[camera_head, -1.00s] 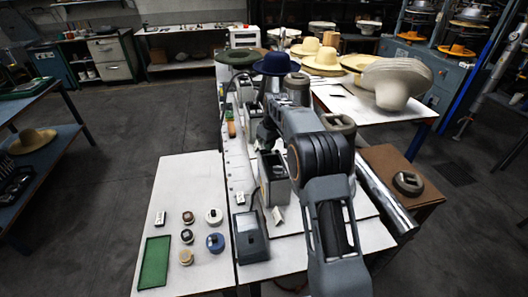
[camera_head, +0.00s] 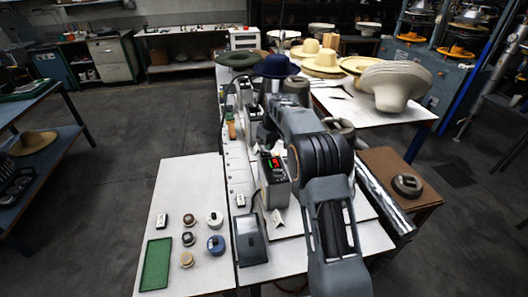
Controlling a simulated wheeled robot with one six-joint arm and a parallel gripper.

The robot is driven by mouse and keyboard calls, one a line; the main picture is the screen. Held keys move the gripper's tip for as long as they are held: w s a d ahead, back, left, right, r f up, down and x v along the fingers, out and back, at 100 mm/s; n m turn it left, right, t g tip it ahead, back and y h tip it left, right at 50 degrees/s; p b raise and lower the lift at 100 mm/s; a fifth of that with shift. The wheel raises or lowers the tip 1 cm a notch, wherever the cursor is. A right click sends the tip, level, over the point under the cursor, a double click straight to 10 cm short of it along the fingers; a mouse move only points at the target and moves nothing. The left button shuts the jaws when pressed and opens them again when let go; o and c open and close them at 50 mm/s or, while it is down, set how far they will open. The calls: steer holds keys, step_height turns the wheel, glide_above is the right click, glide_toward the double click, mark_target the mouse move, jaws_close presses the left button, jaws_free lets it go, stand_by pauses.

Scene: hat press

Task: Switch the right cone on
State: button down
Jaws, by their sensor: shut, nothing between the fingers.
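A grey control box (camera_head: 274,189) stands on the white table left of my arm, with a small lit red display and a green spot on its top face. A grey round metal body, perhaps the right cone (camera_head: 341,125), shows behind my arm, mostly hidden by it. Another grey metal body (camera_head: 297,86) stands farther back, beside the dark blue hat. My gripper (camera_head: 266,146) points down just above the far end of the control box; it is shut and its fingertips are small and partly hidden. I cannot tell whether it touches the box.
A dark blue hat (camera_head: 276,66) and a dark green hat (camera_head: 238,59) are at the back. A dark sloped device (camera_head: 250,238) stands in front of the control box. A green mat (camera_head: 156,264) and several small round pieces lie on the left table.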

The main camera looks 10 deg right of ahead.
mark_target(269, 154)
steer(key=shift+r+p, duration=1.9)
steer(key=shift+r, duration=0.6)
